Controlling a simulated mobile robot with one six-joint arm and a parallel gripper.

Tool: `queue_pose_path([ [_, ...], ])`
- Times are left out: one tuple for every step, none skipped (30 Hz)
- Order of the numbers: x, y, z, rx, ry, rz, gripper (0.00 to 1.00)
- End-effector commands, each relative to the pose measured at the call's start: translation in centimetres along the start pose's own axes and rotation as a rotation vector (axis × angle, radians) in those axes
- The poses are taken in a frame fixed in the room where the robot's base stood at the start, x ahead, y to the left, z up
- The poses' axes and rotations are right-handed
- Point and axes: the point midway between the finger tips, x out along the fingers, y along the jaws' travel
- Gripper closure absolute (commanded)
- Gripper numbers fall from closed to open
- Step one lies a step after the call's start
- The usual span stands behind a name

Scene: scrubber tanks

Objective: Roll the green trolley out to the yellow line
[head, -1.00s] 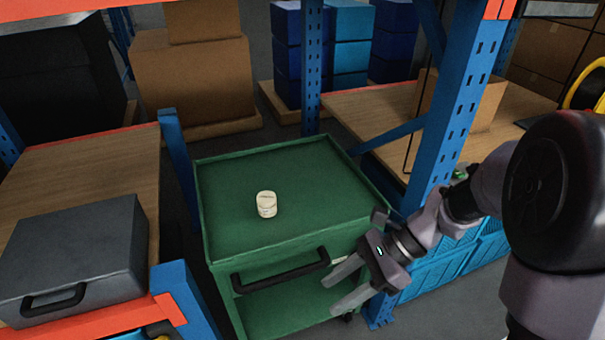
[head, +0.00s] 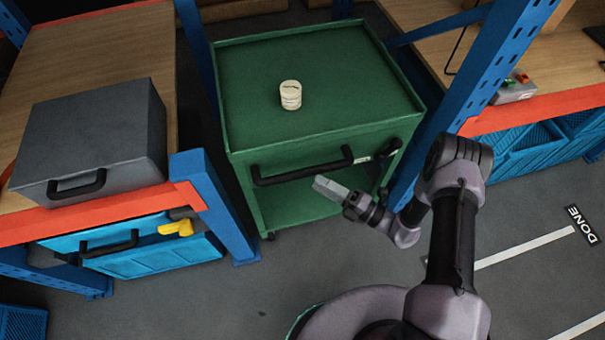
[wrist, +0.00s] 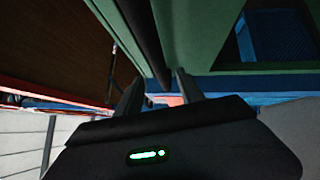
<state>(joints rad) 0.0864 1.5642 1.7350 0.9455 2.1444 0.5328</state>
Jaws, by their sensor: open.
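The green trolley (head: 305,65) stands between two blue rack posts, with an off-white round lidded item (head: 290,95) on its top. Its black bar handle (head: 302,170) runs along the near side. My gripper (head: 322,185) is just in front of the handle's right half, pointing left; contact cannot be told in the head view. In the wrist view, my open gripper (wrist: 157,84) has its two fingers apart, with the dark handle (wrist: 145,35) running up and away beyond the gap and the trolley's green side (wrist: 195,30) at right. No yellow line shows; pale lines (head: 525,246) mark the floor.
Left shelf (head: 100,55) holds a grey case (head: 92,135); a blue crate (head: 135,250) sits below. A blue post (head: 470,90) stands close right of the trolley. Grey floor in front is open.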

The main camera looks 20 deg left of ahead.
Motion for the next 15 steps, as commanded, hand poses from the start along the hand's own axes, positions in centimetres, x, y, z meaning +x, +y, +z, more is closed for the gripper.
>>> queue_pose_path([
  [1.4, -0.2, -0.2, -0.001, 0.006, 0.001, 0.55],
  [2.1, -0.2, -0.2, -0.001, 0.005, 0.001, 0.55],
  [3.0, -0.2, -0.2, -0.001, 0.006, 0.0, 0.55],
  [3.6, -0.2, -0.2, -0.001, 0.006, 0.001, 0.55],
  [4.2, -0.1, -0.2, -0.002, 0.005, 0.001, 0.55],
  [4.9, -0.1, -0.2, -0.002, 0.005, 0.001, 0.55],
  [5.3, -0.1, -0.1, -0.002, 0.004, 0.0, 0.55],
  [5.7, -0.1, -0.1, -0.002, 0.004, 0.0, 0.55],
  [6.1, -0.1, -0.1, -0.002, 0.003, 0.0, 0.55],
  [6.4, -0.1, -0.1, -0.002, 0.002, 0.0, 0.55],
  [6.6, 0.0, -0.1, -0.002, 0.002, 0.0, 0.55],
  [6.8, 0.0, -0.1, -0.002, 0.003, 0.0, 0.55],
  [6.9, 0.0, -0.1, -0.001, 0.002, 0.0, 0.55],
  [6.9, 0.0, -0.1, -0.001, 0.002, 0.0, 0.55],
  [7.0, 0.0, -0.1, -0.001, 0.001, 0.0, 0.55],
])
